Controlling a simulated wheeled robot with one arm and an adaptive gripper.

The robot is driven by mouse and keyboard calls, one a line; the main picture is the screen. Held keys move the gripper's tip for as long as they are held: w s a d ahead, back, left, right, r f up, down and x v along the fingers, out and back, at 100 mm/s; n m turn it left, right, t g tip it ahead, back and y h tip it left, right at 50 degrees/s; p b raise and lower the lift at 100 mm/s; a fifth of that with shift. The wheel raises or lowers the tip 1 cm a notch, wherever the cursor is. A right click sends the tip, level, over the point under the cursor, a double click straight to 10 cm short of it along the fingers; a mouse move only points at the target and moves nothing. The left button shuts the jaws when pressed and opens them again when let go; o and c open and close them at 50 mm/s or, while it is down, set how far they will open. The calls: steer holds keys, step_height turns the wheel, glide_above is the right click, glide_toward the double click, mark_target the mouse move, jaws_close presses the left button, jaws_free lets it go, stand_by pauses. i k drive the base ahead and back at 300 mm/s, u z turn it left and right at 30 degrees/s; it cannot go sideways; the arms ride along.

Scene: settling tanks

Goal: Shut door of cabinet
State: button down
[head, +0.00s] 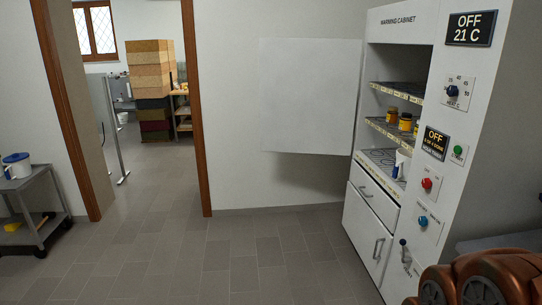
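The white warming cabinet (400,27) stands at the right, labelled "WARMING CABINET". Its door (310,96), a plain white panel, is swung wide open to the left, roughly in line with the wall behind it. The upper compartment is exposed, with wire shelves (398,92) inside. Several amber jars (405,121) stand on the middle shelf, and a small white and blue bottle (398,165) stands on the lowest one. No handle shows on the door's visible face. My gripper is not in view; a copper-coloured part at the bottom right looks like my arm.
A display (469,28) reads "OFF 21 C" above knobs and buttons. A closed drawer (373,194) and lower door (368,234) sit below. A grey cart (35,205) is at the left. A doorway shows stacked boxes (150,80). The tiled floor (240,255) ahead is clear.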

mark_target(308, 87)
steer(key=u, duration=0.75)
steer(key=i, duration=1.8)
steer(key=u, duration=0.55)
steer(key=i, duration=2)
steer(key=z, duration=0.3)
steer(key=i, duration=0.7)
steer(key=z, duration=0.15)
